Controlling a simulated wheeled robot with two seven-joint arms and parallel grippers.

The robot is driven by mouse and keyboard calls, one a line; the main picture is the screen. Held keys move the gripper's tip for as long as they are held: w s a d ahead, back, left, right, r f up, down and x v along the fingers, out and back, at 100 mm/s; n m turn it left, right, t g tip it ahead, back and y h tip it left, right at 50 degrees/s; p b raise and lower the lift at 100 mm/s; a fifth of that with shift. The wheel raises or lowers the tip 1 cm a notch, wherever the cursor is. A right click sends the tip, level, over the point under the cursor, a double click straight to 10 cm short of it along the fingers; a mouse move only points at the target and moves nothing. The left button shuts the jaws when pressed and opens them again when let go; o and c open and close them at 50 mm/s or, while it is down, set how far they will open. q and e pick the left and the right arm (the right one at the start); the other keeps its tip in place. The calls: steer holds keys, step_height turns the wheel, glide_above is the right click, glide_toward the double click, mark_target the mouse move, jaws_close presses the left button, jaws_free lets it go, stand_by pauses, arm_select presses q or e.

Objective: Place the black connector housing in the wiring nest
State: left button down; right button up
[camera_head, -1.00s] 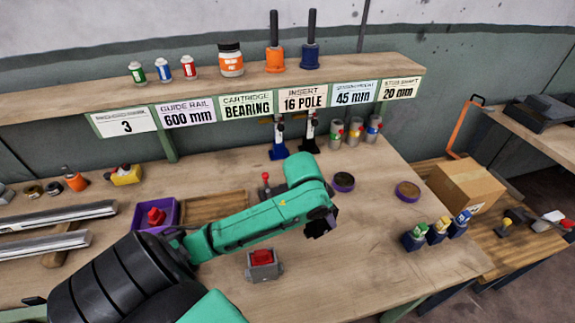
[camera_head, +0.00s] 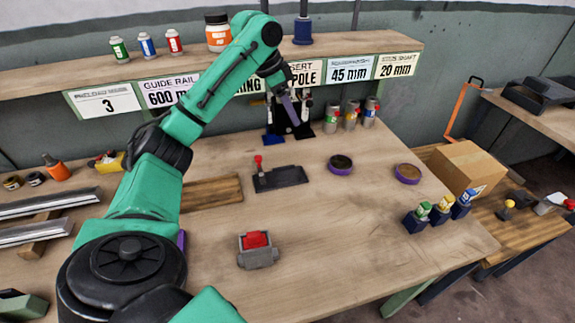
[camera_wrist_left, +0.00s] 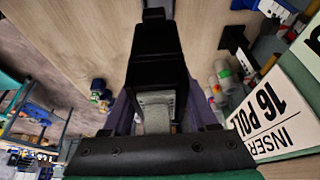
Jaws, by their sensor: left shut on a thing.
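My left gripper (camera_head: 291,112) is at the back of the table, below the shelf labels. It is shut on the black connector housing (camera_wrist_left: 153,60), which fills the middle of the left wrist view between the fingers (camera_wrist_left: 157,112). In the head view the housing (camera_head: 301,131) shows partly behind the gripper; I cannot tell whether it touches the table. A dark flat fixture with a red-knobbed lever, apparently the wiring nest (camera_head: 280,178), lies mid-table, in front of the gripper. My right gripper is not in view.
A blue housing (camera_head: 273,137) stands close left of the gripper. Several small bottles (camera_head: 351,115) stand close right. The shelf (camera_head: 385,52) overhangs behind. A grey box with a red button (camera_head: 257,250) and two purple-rimmed discs (camera_head: 341,164) are on the table.

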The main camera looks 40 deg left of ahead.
arm_select(q)
step_height(320, 180, down, 18)
steer(key=shift+f, duration=0.1)
steer(key=shift+c, duration=0.9)
jaws_free()
steer(key=v, duration=1.2)
steer(key=shift+b, duration=0.35)
